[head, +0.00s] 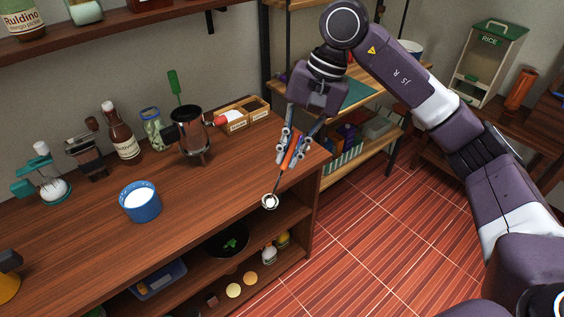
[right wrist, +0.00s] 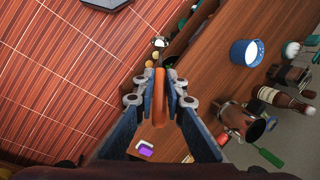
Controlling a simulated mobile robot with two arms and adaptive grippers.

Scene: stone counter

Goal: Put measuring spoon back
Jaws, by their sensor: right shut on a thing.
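The measuring spoon (head: 270,201) has an orange handle and a small round metal bowl. My right gripper (head: 290,150) is shut on its orange handle, near the right end of the wooden counter. The bowl hangs below the fingers, tilted down, at the counter's front edge in the picture. In the right wrist view the orange handle (right wrist: 160,97) lies between the fingertips (right wrist: 160,92), with the metal bowl beyond. A blue container (head: 141,205) with white contents stands on the counter, left of the spoon. My left gripper is not in view.
A metal pot (head: 192,138) stands at the back, near a divided wooden box (head: 240,122). A brown bottle (head: 122,138), a green-patterned jar (head: 151,132) and a teal-and-white item (head: 48,183) line the wall. The counter's front middle is clear. Shelves with goods lie below.

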